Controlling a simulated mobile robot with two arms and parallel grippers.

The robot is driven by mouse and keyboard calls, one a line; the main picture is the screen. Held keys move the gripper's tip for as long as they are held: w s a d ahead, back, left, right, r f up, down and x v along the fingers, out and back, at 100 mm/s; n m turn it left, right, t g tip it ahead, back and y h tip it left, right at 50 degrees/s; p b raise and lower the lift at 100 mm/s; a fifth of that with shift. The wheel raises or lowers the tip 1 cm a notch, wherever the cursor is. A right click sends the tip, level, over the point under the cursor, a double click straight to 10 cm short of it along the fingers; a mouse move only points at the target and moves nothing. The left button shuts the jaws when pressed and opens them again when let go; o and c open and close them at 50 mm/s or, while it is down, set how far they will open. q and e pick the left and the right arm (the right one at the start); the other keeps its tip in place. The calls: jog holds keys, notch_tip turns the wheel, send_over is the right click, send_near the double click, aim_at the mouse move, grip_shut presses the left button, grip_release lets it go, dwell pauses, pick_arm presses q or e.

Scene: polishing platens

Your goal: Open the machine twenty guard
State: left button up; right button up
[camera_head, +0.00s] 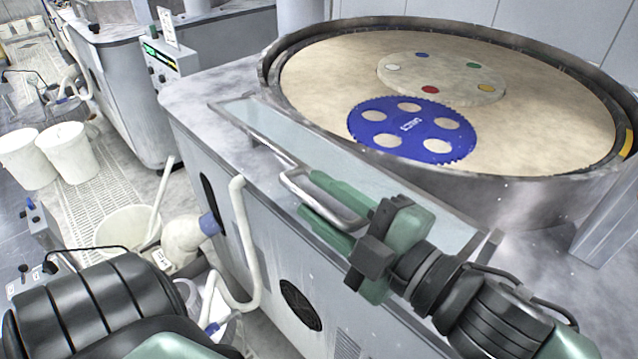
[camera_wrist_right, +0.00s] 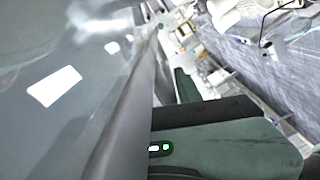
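The guard (camera_head: 262,121) is a long clear panel in a grey frame along the front edge of the near polishing machine. Its grey bar handle (camera_head: 296,184) stands out from the front side. My right gripper (camera_head: 318,211) is at this handle. Its two green fingers are apart, with the bar between them; a gap shows, and I cannot tell whether either finger touches it. The right wrist view shows a blurred grey surface close up and a green finger (camera_wrist_right: 186,86) beside it. My left arm enters at lower left; its gripper is out of view.
Behind the guard is the round beige platen (camera_head: 320,78) with a blue toothed disc (camera_head: 413,126) on it. White hoses (camera_head: 243,245) and a white tub (camera_head: 128,228) stand left of the machine. Two white buckets (camera_head: 68,153) stand farther back on the floor.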

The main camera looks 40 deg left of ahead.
aim_at(360, 228)
jog(key=d+b, duration=0.1)
jog(key=d, duration=0.4)
jog(key=shift+s+d, duration=0.1)
jog(key=shift+d, duration=0.3)
jog(key=shift+s+d, duration=0.1)
jog(key=shift+d, duration=0.6)
jog(key=shift+d, duration=0.1)
jog(key=d, duration=0.8)
jog(key=shift+s+d+p, duration=0.3)
jog(key=shift+s+d, duration=0.1)
